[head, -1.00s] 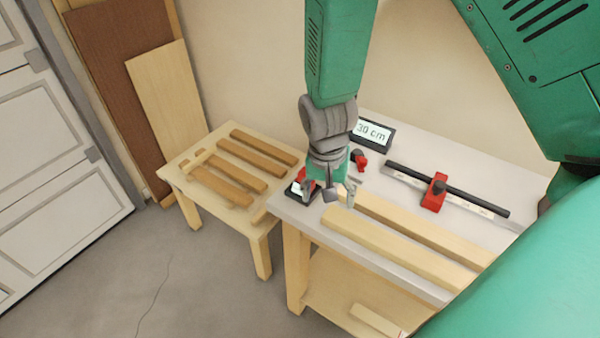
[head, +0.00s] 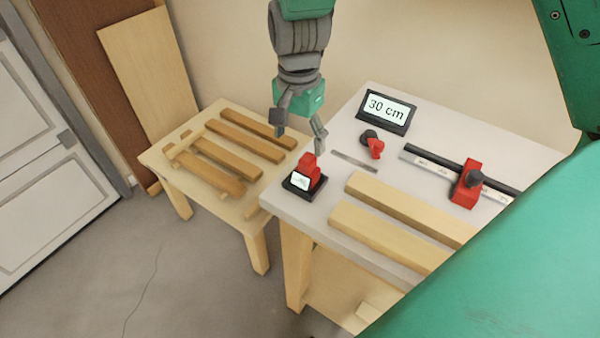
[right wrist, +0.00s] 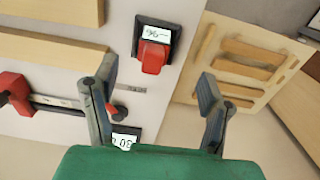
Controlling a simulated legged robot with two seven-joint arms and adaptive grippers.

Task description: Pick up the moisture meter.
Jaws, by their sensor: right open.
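The moisture meter (head: 309,172) is a small red device with a pale screen on a black base. It stands at the left front corner of the grey bench top (head: 330,190). It also shows in the right wrist view (right wrist: 153,57), near the top middle, where the screen bears a % sign. My right gripper (head: 300,143) is open and empty, just above and behind the meter in the head view. In the right wrist view its fingers (right wrist: 157,80) are spread wide, with the meter ahead of the gap between them. My left gripper is not in view.
Two wooden bars (head: 385,238) lie right of the meter. A small red and black item (head: 374,146), a thin grey strip (head: 354,161), a "30 cm" display (head: 387,110) and a rail with a red slider (head: 466,185) lie behind. A lower slatted table (head: 160,155) adjoins on the left.

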